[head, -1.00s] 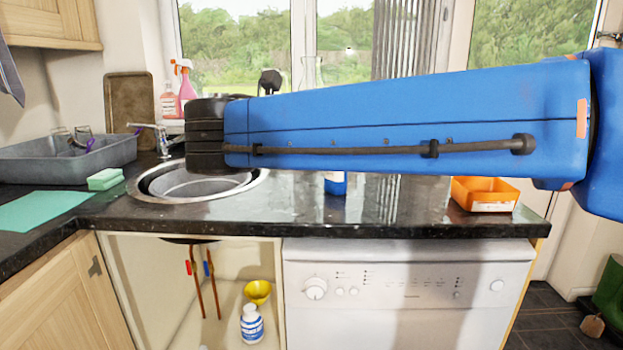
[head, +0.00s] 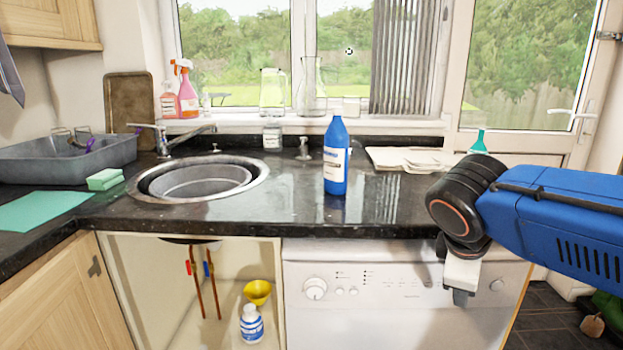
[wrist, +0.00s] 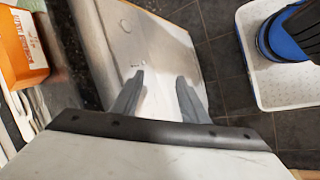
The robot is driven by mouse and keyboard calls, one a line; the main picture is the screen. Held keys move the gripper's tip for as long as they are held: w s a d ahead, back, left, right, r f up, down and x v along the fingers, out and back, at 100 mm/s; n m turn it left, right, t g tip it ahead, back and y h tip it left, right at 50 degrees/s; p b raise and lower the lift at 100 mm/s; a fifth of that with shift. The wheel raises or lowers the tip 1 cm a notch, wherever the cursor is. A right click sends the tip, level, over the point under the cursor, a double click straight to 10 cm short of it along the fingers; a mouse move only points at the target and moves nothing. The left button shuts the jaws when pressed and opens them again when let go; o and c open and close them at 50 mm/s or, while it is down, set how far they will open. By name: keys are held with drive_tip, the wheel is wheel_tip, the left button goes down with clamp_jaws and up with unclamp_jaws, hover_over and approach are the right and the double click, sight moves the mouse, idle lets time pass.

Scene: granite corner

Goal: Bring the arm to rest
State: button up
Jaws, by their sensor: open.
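My blue arm (head: 560,215) reaches in from the right edge of the head view, with its black wrist joint in front of the counter's right end. My gripper (head: 462,296) hangs below that joint, pointing down in front of the white dishwasher (head: 350,300). In the wrist view the two grey fingers of my gripper (wrist: 160,84) are apart, with nothing between them. The dishwasher's pale front shows behind them.
A blue bottle (head: 335,170) stands on the dark counter (head: 285,215), right of the sink (head: 200,180). Dark floor tiles (wrist: 215,65) lie below.

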drive_tip(key=s+f+m+y, duration=0.4)
drive_tip(key=s+f+m, duration=0.5)
drive_tip(key=m, duration=0.2)
drive_tip(key=shift+s+d+f, duration=0.2)
drive_tip(key=shift+d+f, duration=0.05)
drive_tip(key=shift+f, duration=0.15)
